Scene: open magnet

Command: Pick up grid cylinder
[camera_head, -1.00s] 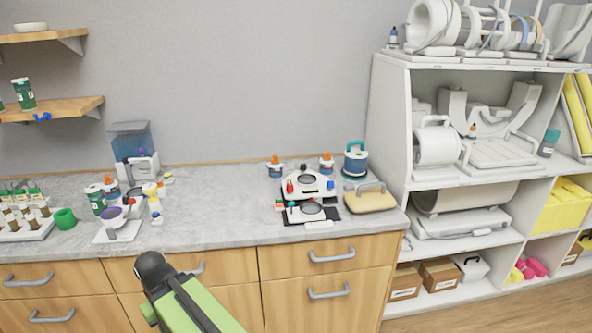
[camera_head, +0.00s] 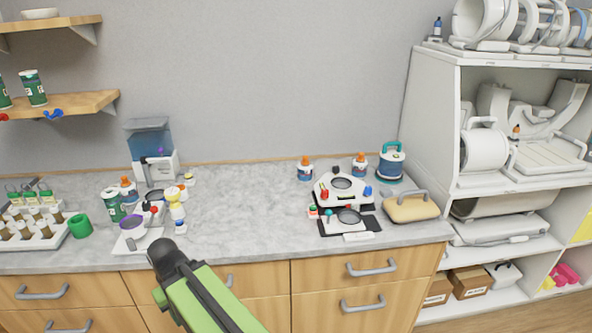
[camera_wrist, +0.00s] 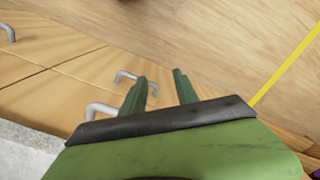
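I cannot tell for sure which item is the grid cylinder. A large white cylinder with a handle (camera_head: 484,150) lies on the middle level of the shelf unit at the right of the head view. More white ring-like cylinders (camera_head: 487,20) lie on top of the unit. My gripper (camera_wrist: 160,76) shows in the wrist view with its two green fingers apart and nothing between them. It points down past wooden drawer fronts toward the floor. In the head view my green arm is at bottom centre, in front of the counter, far from the shelf unit.
The grey counter (camera_head: 260,215) holds a white device with a round dark plate (camera_head: 341,184), bottles, a teal-lidded jar (camera_head: 390,163), a tan handled block (camera_head: 411,207), a green cup (camera_head: 80,226) and a tube rack. Its middle is clear. Drawer handles (camera_head: 371,267) stick out in front.

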